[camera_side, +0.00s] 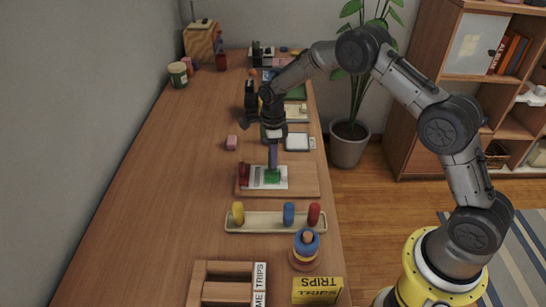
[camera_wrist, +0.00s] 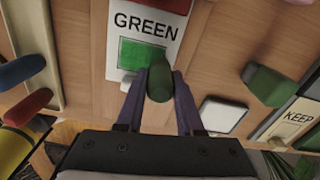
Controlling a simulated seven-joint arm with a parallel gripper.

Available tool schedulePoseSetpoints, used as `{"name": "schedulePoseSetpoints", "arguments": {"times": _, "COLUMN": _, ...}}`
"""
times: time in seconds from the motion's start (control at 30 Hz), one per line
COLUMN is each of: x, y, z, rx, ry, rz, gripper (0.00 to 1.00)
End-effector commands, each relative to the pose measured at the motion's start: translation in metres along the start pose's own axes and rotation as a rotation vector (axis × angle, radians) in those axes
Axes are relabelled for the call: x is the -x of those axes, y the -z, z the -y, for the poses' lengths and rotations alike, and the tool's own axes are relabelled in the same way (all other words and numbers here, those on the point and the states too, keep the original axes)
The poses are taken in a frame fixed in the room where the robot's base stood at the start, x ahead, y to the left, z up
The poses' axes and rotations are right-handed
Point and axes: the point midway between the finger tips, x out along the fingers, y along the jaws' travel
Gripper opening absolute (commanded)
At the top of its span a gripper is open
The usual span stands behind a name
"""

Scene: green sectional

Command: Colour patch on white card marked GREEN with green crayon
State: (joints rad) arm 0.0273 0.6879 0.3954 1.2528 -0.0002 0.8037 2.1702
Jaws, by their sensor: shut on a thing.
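The white card (camera_side: 256,178) lies on a wooden board (camera_side: 305,180) in the side view. In the wrist view the card (camera_wrist: 168,24) shows the word GREEN above a colour patch (camera_wrist: 135,55), which looks mostly green. My gripper (camera_side: 273,166) points down over the patch, and its purple fingers show in the wrist view (camera_wrist: 158,92). They are shut on the green crayon (camera_wrist: 159,80), seen end-on. The crayon's tip is hidden, so I cannot tell whether it touches the patch. A dark red block (camera_side: 244,174) sits at the card's left end.
A tray (camera_side: 263,228) in front of the board holds yellow, blue and red crayons. A ring stacker (camera_side: 306,247) stands near it. A pink block (camera_side: 231,142) and a white square (camera_side: 297,141) lie behind the board. The table's left side is largely clear.

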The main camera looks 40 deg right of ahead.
Motion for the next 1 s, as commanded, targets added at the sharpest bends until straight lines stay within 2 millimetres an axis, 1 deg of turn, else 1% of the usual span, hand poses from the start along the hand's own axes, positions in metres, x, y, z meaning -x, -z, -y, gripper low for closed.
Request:
{"name": "schedulePoseSetpoints", "arguments": {"times": 0.1, "x": 0.0, "y": -0.002, "z": -0.012, "rx": 0.002, "ry": -0.002, "rz": -0.001, "gripper": 0.0}}
{"name": "schedulePoseSetpoints", "arguments": {"times": 0.77, "x": 0.0, "y": -0.011, "z": -0.071, "rx": 0.001, "ry": -0.002, "rz": -0.001, "gripper": 0.0}}
{"name": "schedulePoseSetpoints", "arguments": {"times": 0.87, "x": 0.0, "y": -0.02, "z": -0.069, "rx": 0.001, "ry": -0.001, "rz": 0.0, "gripper": 0.0}}
{"name": "schedulePoseSetpoints", "arguments": {"times": 1.0, "x": 0.0, "y": -0.017, "z": -0.055, "rx": -0.003, "ry": 0.0, "rz": 0.0, "gripper": 0.0}}
